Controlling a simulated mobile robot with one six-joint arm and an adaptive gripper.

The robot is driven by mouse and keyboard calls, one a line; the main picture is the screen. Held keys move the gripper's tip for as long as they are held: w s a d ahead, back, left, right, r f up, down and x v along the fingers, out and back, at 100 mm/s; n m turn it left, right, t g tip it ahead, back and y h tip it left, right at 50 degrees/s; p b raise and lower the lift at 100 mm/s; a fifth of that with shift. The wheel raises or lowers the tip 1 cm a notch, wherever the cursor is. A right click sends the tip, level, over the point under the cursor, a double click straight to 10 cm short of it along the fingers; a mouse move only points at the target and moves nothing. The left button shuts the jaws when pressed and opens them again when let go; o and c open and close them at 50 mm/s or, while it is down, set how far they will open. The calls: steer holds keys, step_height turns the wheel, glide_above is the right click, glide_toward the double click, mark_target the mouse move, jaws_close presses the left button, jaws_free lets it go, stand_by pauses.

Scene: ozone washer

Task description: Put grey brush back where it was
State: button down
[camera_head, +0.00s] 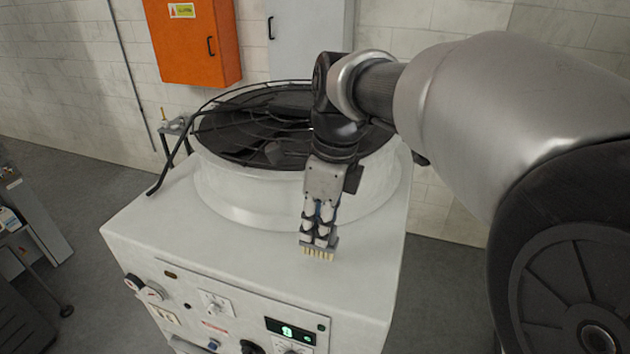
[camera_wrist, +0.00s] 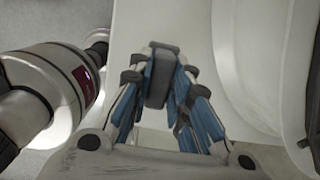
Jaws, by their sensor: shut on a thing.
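The grey brush (camera_head: 319,249) is in my gripper (camera_head: 319,232), in front of the round white drum. Its pale bristles point down, close above or on the white machine top; I cannot tell whether they touch it. In the wrist view the brush's dark grey body (camera_wrist: 161,76) sits between the two blue-padded fingers of my gripper (camera_wrist: 160,85). The bristles are hidden in that view.
The white washer top (camera_head: 240,253) is bare around the brush. Behind it stands the round drum (camera_head: 235,205) with a black wire guard (camera_head: 225,118). A control panel (camera_head: 215,305) is on the front. An orange cabinet (camera_head: 190,45) hangs on the wall.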

step_height(320, 180, down, 4)
steer(key=shift+f+b, duration=0.1)
steer(key=shift+b, duration=0.2)
steer(key=c, duration=1.5)
jaws_free()
steer(key=r, duration=0.4)
steer(key=d+r+p, duration=0.1)
steer(key=r, duration=0.3)
steer(key=r+p, duration=0.1)
steer(key=r, duration=0.2)
steer(key=shift+s+d+r, duration=0.3)
steer(key=shift+s+r, duration=0.05)
steer(key=shift+r, duration=0.05)
steer(key=s+d+f+n+t, duration=0.1)
steer(key=s+d+f+n, duration=0.2)
steer(key=s+n, duration=0.3)
steer(key=s+d+f+n+t+h, duration=0.1)
steer(key=s+d+f+n, duration=0.2)
steer(key=s+n, duration=0.3)
steer(key=s+d+f+n+t, duration=0.2)
steer(key=s+d+f+n, duration=0.2)
steer(key=s+n, duration=0.3)
steer(key=shift+d+n+h, duration=0.15)
steer(key=shift+d+n, duration=0.15)
steer(key=shift+n, duration=0.45)
steer(key=shift+d+n+h, duration=0.15)
steer(key=shift+d+n, duration=0.1)
steer(key=shift+n, duration=0.5)
steer(key=shift+f, duration=0.1)
